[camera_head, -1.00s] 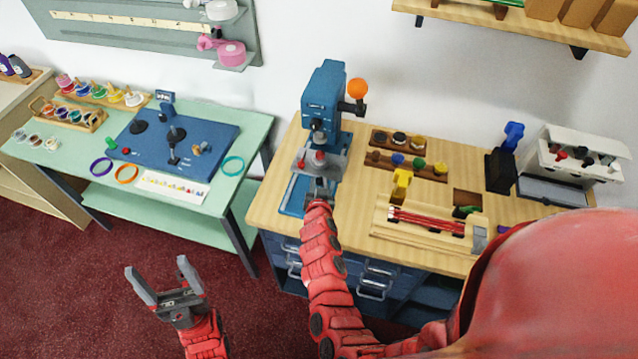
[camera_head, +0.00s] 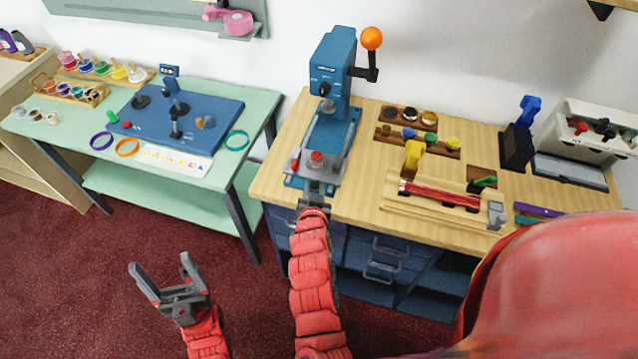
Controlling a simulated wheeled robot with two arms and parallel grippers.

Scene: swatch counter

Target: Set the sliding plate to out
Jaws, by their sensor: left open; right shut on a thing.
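The sliding plate (camera_head: 334,170) is a grey plate with red knobs on the blue press (camera_head: 335,70). It sits at the front end of the press's blue base (camera_head: 331,130), clear of the column and near the front edge of the wooden counter. My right gripper (camera_head: 315,191) is shut on the front of the sliding plate; its fingertips are partly hidden by the arm. My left gripper (camera_head: 164,275) is open and empty over the dark red floor, at lower left.
The wooden counter (camera_head: 375,190) carries a rack of small stamps (camera_head: 417,140), a wooden tray with red rods (camera_head: 440,195) and a dark block with a blue handle (camera_head: 518,140). A green table (camera_head: 225,180) stands to the left, with a floor gap between.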

